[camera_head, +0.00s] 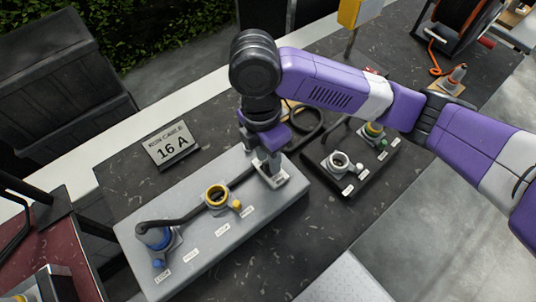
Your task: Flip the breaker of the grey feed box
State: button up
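The grey feed box (165,262) lies on the dark speckled table top. Its breaker sits on a light plate (276,182) near the right end of the box. My gripper (268,168) points down right over that plate, with its fingertips at or just above the breaker. The fingers hide most of the breaker, so its lever position and any contact cannot be made out. Whether the fingers are open or shut is unclear.
A sign reading "RUN CABLE 16 A" (171,144) stands behind. A cable reel (465,25) is at the upper right.

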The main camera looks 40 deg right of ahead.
grip_shut()
jog(key=shift+r+p, duration=0.1)
jog(key=shift+p, duration=0.2)
jog(key=shift+w+r+g+p, duration=0.1)
jog(key=shift+w+g+p, duration=0.2)
jog(key=shift+g+p, duration=0.45)
jog(key=g+p, duration=0.1)
jog(key=p, duration=0.1)
jog(key=shift+w+p, duration=0.3)
jog(key=shift+w, duration=0.1)
jog(key=shift+w+f+g+p, duration=0.25)
jog(key=shift+f+g+p, duration=0.2)
jog(key=shift+g+p, duration=0.3)
